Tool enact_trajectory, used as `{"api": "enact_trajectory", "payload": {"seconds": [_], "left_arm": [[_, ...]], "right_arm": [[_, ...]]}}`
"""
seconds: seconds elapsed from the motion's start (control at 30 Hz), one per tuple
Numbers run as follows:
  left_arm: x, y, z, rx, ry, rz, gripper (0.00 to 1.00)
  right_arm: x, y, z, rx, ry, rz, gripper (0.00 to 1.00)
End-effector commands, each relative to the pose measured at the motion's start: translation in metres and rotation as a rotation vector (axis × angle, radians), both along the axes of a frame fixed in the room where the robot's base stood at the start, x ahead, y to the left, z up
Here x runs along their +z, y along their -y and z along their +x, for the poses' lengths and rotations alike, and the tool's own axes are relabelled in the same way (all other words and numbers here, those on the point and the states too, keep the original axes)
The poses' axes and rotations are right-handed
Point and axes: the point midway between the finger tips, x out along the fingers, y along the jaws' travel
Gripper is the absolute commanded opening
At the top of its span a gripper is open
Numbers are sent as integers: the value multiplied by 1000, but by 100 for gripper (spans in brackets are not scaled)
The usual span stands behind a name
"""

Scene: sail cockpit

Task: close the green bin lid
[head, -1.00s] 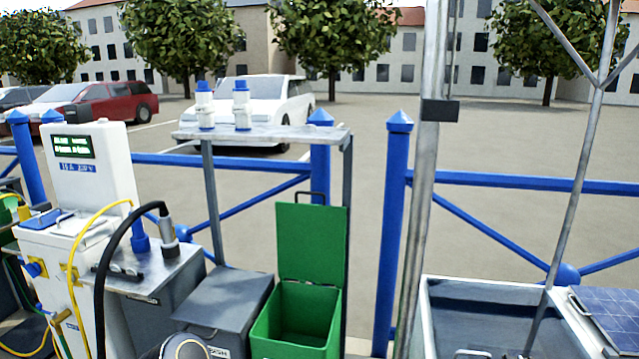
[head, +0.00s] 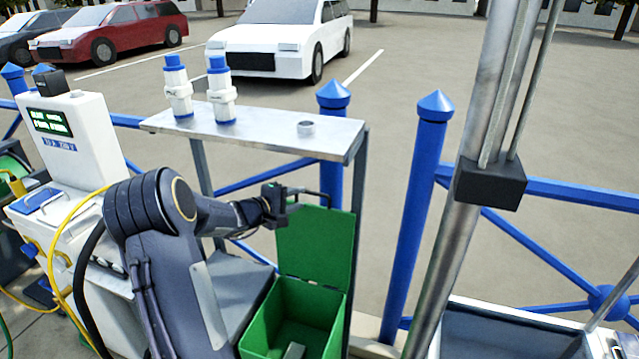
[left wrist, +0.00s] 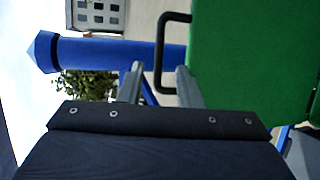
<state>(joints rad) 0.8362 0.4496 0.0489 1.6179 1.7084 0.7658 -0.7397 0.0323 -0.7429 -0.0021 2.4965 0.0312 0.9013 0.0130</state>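The green bin (head: 262,328) stands open below the metal shelf, with its green lid (head: 316,245) raised upright at the back. A dark handle (head: 318,192) sticks up from the lid's top edge. My left gripper (head: 290,195) is at the lid's top left corner, close to the handle. My right gripper is in neither view.
A metal shelf (head: 270,128) with two white-and-blue bottle-like fittings (head: 220,90) stands behind the bin. A grey box (head: 235,285) is left of it. Blue posts (head: 410,200) and a metal mast (head: 450,230) stand to the right.

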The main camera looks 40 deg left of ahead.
Motion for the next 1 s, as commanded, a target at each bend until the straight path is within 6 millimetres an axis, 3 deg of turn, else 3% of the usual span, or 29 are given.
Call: {"api": "enact_trajectory", "payload": {"seconds": [0.2, 0.4, 0.77, 1.0], "left_arm": [[-7, 6, 36, -5, -1, -1, 32], [-13, 8, 59, -5, -1, -1, 32], [-15, 8, 66, -4, -1, 0, 32], [-15, 8, 66, -4, -1, 0, 2]], "right_arm": [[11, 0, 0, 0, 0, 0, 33], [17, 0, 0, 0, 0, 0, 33], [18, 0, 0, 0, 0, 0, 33], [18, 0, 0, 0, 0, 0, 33]]}}
